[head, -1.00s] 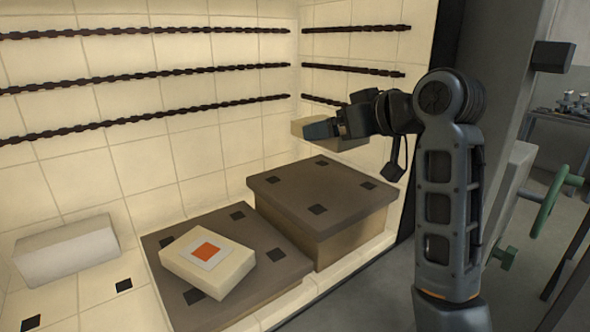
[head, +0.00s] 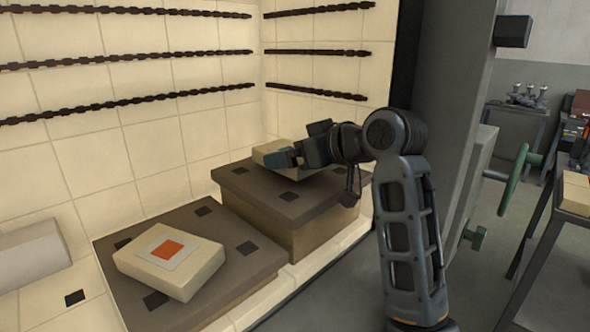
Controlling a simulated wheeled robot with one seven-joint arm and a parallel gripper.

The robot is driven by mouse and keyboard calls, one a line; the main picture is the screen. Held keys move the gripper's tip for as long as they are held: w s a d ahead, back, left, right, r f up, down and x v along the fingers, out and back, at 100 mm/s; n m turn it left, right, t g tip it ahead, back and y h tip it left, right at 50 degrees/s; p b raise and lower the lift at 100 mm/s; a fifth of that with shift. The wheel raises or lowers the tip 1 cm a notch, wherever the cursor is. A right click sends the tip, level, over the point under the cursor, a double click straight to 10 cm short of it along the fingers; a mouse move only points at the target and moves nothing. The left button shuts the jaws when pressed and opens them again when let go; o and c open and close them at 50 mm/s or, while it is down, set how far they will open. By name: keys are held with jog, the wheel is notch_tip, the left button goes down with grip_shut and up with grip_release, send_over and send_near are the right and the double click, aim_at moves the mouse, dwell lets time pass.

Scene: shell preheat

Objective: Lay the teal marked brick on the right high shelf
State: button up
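My gripper (head: 280,158) is over the right high shelf (head: 270,205), a raised dark slab with black square marks. It is closed around a cream brick (head: 268,147), which is partly hidden behind the fingers. No teal mark on the brick can be made out from here. The brick is at or just above the shelf's top; I cannot tell whether it touches. On the lower dark slab (head: 268,262) to the left lies another cream brick (head: 205,262) with an orange square in a pale border.
A pale rounded block (head: 30,255) lies at the far left. Dark chain-like rods (head: 130,103) run along the tiled walls. A grey door edge with a green handwheel (head: 518,180) stands right of my arm. The high shelf's front left part is clear.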

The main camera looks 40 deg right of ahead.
jog(key=shift+f, duration=0.6)
jog(key=shift+r, duration=0.1)
jog(key=o, duration=0.9)
jog(key=v, duration=0.5)
jog(key=p+v, duration=0.1)
jog(key=v, duration=0.4)
jog(key=shift+w+r, duration=0.1)
jog(key=shift+r, duration=0.15)
jog(key=shift+f+p+v, duration=0.2)
jog(key=shift+p+v, duration=0.8)
jog(key=shift+p, duration=0.3)
